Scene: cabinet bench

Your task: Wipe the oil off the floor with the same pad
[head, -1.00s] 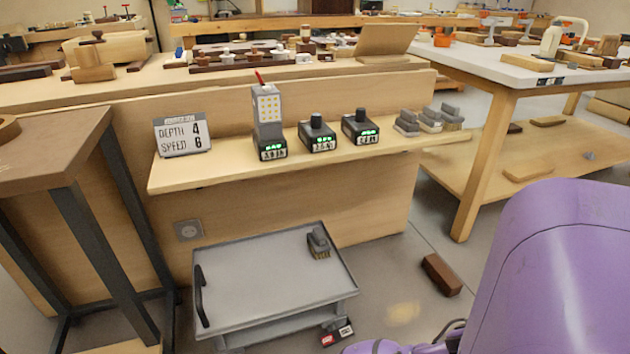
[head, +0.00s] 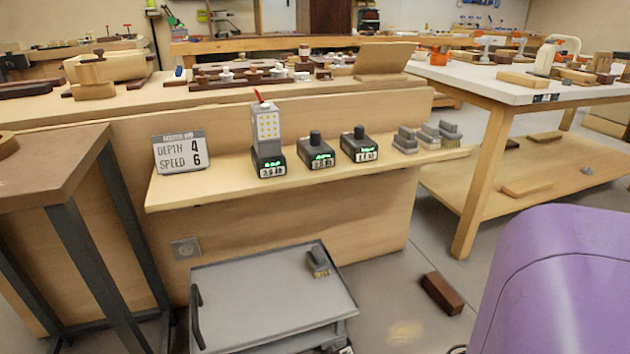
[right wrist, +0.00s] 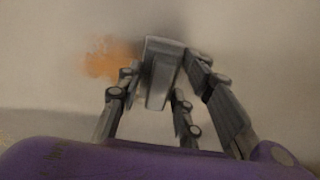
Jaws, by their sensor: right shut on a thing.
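In the right wrist view my right gripper (right wrist: 157,100) is shut on a grey block-shaped pad (right wrist: 160,70), held over or against the floor; contact is not clear. The pad's underside is hidden. An orange stain (right wrist: 108,60), which looks like the oil, lies on the floor beside the pad, to its left. In the head view a pale yellow patch (head: 405,332) lies on the grey floor right of the cart; whether it is also oil I cannot tell. My right gripper is out of the head view, and my left gripper is in neither view.
A grey cart (head: 255,300) with a brush (head: 318,262) on top stands left of the yellow patch. A brown block (head: 442,293) lies on the floor behind the patch. A shelf (head: 230,188) carries several devices and grey-handled tools. A workbench leg (head: 480,185) stands farther right.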

